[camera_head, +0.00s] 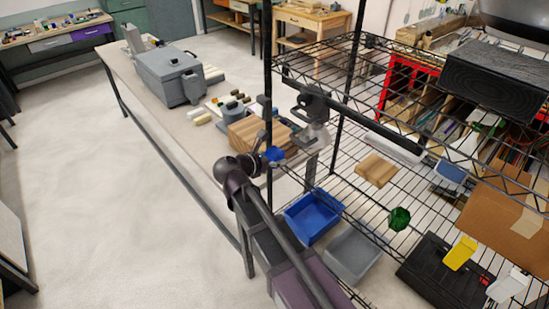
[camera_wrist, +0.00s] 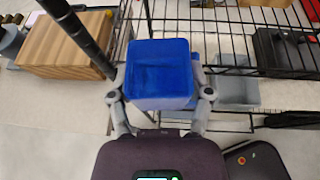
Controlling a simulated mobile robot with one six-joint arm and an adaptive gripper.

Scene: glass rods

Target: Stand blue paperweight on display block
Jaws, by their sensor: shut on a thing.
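The blue paperweight (camera_wrist: 158,72) is a block with a flat top, held between the two fingers of my gripper (camera_wrist: 160,92) in the wrist view. In the head view the blue paperweight (camera_head: 274,154) shows small at my gripper (camera_head: 268,159), by the bench end and the rack's post. It is in the air, apart from any block. A large striped wooden block (camera_head: 250,135) stands on the bench; it also shows at upper left in the wrist view (camera_wrist: 62,48). A smaller wooden block (camera_head: 377,170) lies on the wire shelf. I cannot tell which is the display block.
The wire rack (camera_head: 345,190) and its black post (camera_head: 267,80) stand close to my gripper. A blue bin (camera_head: 313,216), a grey bin (camera_head: 353,250) and a green faceted piece (camera_head: 399,218) are at right. The bench (camera_head: 165,115) carries a grey box (camera_head: 170,75) and small pieces.

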